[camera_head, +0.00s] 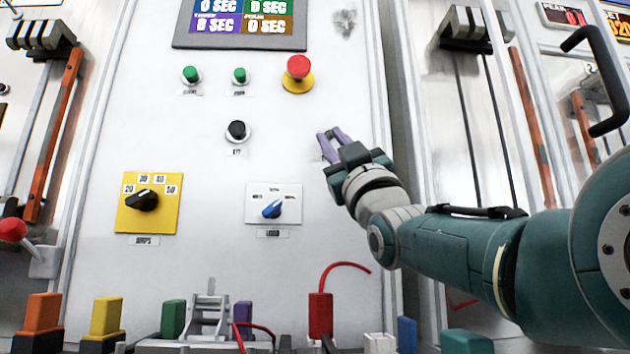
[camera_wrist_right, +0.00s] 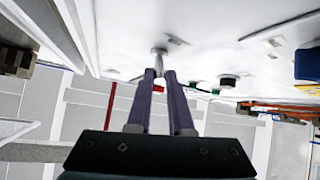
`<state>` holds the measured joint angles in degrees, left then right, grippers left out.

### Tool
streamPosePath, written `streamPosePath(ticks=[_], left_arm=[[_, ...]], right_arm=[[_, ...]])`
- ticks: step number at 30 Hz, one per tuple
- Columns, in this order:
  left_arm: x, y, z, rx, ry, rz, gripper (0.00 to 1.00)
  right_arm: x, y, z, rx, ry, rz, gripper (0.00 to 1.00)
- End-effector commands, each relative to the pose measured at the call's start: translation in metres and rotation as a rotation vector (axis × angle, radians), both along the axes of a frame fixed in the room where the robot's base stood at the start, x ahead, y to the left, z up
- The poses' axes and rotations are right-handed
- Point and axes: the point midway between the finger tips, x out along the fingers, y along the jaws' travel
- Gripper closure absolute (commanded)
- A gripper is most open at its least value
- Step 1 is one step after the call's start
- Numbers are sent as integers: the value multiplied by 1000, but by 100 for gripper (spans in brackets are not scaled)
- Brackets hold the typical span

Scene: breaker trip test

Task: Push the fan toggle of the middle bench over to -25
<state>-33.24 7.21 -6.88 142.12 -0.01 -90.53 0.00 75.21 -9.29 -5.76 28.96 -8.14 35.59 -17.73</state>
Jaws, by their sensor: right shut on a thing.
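The fan toggle (camera_wrist_right: 160,53) shows in the right wrist view as a small metal lever standing out from the white panel. My right gripper (camera_wrist_right: 160,72) has its two purple fingers close together on the lever's end. In the head view my right gripper (camera_head: 330,133) reaches in from the right to the middle panel (camera_head: 100,265), right of the black push button. There its fingers hide the toggle, and I cannot read its angle or any scale. My left gripper is not in view.
On the middle panel are a red emergency button (camera_head: 298,68), green buttons (camera_head: 190,74), a black button (camera_head: 237,131), a yellow amps dial (camera_head: 143,200) and a blue load knob (camera_head: 272,209). Coloured plugs and a red lead (camera_head: 321,312) stand along the bottom. Similar benches flank it.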

Motion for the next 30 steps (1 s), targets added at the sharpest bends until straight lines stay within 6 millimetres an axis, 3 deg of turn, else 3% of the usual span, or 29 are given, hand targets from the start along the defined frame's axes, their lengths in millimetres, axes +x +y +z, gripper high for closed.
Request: streamPosePath(ticks=[8, 9, 17, 30], left_arm=[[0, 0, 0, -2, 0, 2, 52], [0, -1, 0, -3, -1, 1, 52], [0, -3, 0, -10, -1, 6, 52], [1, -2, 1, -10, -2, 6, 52]], right_arm=[[0, 0, -1, -1, 2, -1, 100], [0, 0, -1, -1, 2, -1, 79], [0, 0, -1, -1, 1, -1, 50], [0, -7, -9, -2, 1, -3, 50]])
